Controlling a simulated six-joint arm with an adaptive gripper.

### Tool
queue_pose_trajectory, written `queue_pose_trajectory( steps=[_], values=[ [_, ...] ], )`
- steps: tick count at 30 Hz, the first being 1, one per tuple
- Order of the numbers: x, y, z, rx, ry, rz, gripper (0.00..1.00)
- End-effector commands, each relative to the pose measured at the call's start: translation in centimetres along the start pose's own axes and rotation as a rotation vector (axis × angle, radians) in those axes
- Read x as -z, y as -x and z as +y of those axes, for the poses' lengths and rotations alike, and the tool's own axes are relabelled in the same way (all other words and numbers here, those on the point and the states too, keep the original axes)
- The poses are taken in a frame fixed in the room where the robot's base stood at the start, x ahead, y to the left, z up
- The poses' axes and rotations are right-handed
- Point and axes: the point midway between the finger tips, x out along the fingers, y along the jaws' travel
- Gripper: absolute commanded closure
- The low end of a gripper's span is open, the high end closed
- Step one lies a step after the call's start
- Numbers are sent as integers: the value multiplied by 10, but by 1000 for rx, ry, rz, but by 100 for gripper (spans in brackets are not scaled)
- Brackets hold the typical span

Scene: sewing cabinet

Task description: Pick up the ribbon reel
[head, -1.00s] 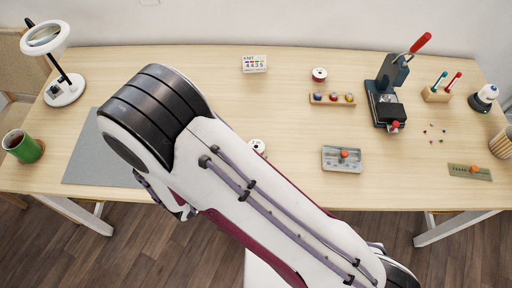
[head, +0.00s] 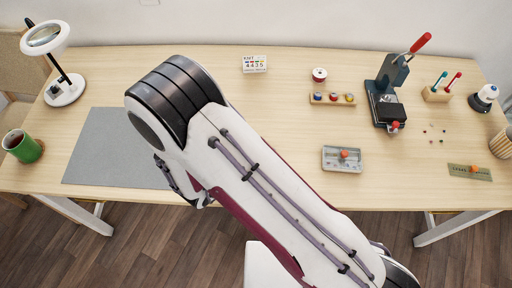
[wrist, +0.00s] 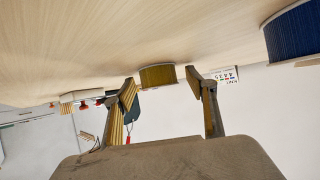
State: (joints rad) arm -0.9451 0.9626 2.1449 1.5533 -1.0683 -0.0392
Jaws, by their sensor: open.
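In the wrist view, which is upside down, a small olive-gold reel (wrist: 157,76) stands on the table, in line with the gap between my fingertips. My gripper (wrist: 162,82) is open, one finger on each side of that gap. I cannot tell whether the reel is between the tips or beyond them. A larger-looking dark blue reel (wrist: 293,34) with a pale rim is near the camera at the right edge. Both reels are hidden behind my arm in the head view. The frames do not show which is the ribbon reel.
A white number card (head: 255,64), a red-and-white reel (head: 319,75), a spool rack (head: 332,99) and a grey tray (head: 342,159) stand on the table (head: 270,107). A dark press (head: 387,104) is at the right. The grey mat (head: 110,150) is bare where visible.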

Motion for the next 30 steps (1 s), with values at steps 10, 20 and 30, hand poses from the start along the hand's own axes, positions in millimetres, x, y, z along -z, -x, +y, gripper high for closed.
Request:
queue_pose_trajectory(
  steps=[10, 20, 30],
  values=[
    [0, 0, 0, 0, 0, 0, 81],
    [0, 0, 0, 0, 0, 0, 81],
    [12, 7, 0, 1, -2, 1, 81]
  ],
)
